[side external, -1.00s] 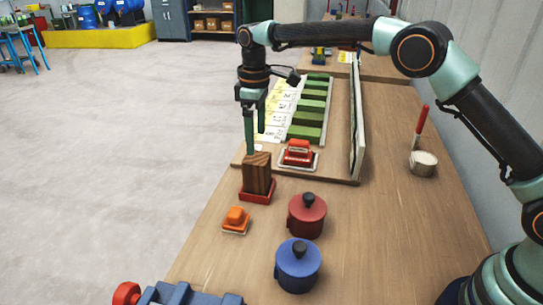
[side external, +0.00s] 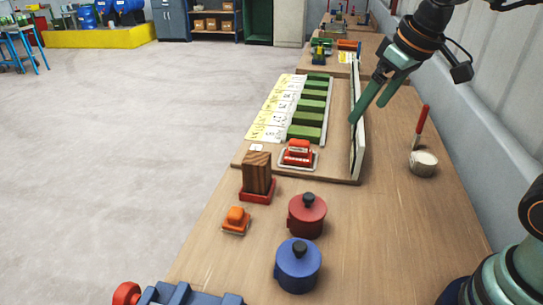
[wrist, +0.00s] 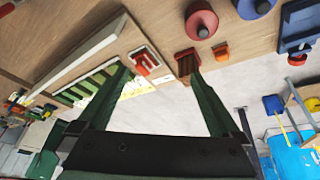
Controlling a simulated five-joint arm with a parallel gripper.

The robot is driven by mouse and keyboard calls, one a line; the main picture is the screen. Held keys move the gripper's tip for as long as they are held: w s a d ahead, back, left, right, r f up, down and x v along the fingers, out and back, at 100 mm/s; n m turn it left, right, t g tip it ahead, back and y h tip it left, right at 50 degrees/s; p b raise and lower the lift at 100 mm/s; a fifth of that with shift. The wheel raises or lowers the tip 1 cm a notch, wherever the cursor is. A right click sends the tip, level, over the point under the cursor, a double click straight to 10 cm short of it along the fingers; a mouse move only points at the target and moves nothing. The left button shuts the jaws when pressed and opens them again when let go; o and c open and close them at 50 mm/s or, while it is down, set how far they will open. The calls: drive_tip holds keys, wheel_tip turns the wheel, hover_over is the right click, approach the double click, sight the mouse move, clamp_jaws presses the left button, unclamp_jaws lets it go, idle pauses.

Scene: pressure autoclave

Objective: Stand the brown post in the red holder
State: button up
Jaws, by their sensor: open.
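The brown post (side external: 257,170) stands upright in the red holder (side external: 258,197) near the left edge of the table, left of centre in the side view. The holder's low rim shows around the post's foot. Both also show small in the wrist view, the post (wrist: 187,68) and the holder (wrist: 184,53), partly covered by a finger. My gripper (side external: 368,112) is open and empty, well apart from the post. It is up to the right and farther back, by the upright white board. Its two green fingers are spread in the wrist view (wrist: 158,70).
An upright white board (side external: 358,130) stands on the table beside green blocks (side external: 306,117). A red piece on a white base (side external: 298,154), an orange piece (side external: 236,218), a red pot (side external: 306,215) and a blue pot (side external: 298,266) lie nearer. A white round container (side external: 423,164) is right.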

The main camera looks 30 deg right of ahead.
drive_tip(key=s+d+f+m+t, duration=0.1)
drive_tip(key=s+d+f, duration=0.1)
drive_tip(key=s, duration=0.3)
drive_tip(key=shift+s+f+m, duration=0.3)
drive_tip(key=shift+f+m, duration=0.1)
drive_tip(key=shift+f, duration=0.2)
